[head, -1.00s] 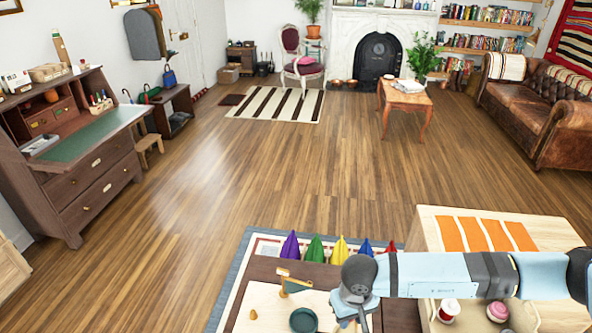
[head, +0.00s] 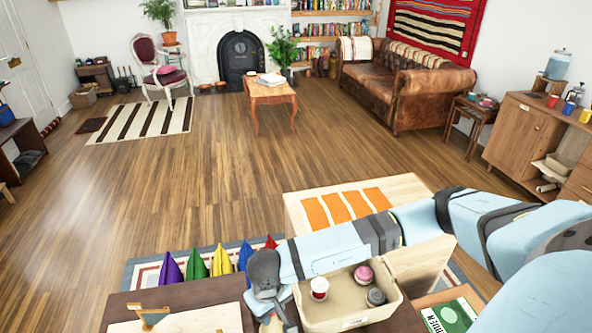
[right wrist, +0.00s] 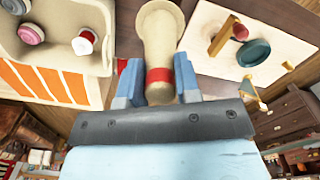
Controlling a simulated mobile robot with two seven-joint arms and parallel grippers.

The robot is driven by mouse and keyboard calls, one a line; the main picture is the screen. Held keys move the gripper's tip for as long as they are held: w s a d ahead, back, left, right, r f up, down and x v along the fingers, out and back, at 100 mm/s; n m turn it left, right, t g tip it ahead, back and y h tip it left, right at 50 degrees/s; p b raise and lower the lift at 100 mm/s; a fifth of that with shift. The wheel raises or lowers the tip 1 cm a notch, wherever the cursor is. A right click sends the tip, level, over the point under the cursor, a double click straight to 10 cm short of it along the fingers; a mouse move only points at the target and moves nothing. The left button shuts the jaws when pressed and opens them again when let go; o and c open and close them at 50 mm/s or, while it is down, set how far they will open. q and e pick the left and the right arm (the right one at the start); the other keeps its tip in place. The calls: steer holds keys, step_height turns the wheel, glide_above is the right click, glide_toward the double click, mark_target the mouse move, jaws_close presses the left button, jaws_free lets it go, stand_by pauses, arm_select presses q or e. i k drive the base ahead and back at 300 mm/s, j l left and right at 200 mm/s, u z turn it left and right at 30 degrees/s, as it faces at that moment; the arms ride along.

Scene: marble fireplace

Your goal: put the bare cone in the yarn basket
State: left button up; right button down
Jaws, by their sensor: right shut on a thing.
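The bare cone (right wrist: 160,40), pale beige with a red band, is between the fingers of my right gripper (right wrist: 157,75), which is shut on it. The basket is a beige, open box holding a white-and-red spool (head: 319,288), a pink roll (head: 364,275) and a grey roll (head: 376,297). It also shows at the upper left of the right wrist view (right wrist: 50,52), apart from the cone. My left gripper is not in view.
A cream board (head: 205,321) with a small wooden stand (head: 150,317) lies left of my gripper. Several coloured pointed shapes (head: 197,265) stand behind it. A green book (head: 455,315) lies to the right.

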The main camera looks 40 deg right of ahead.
mark_target(344, 289)
steer(key=k+l, duration=0.1)
steer(key=l, duration=0.25)
steer(key=k+l, duration=0.1)
steer(key=l, duration=0.65)
steer(key=k+l, duration=0.15)
steer(key=l, duration=0.25)
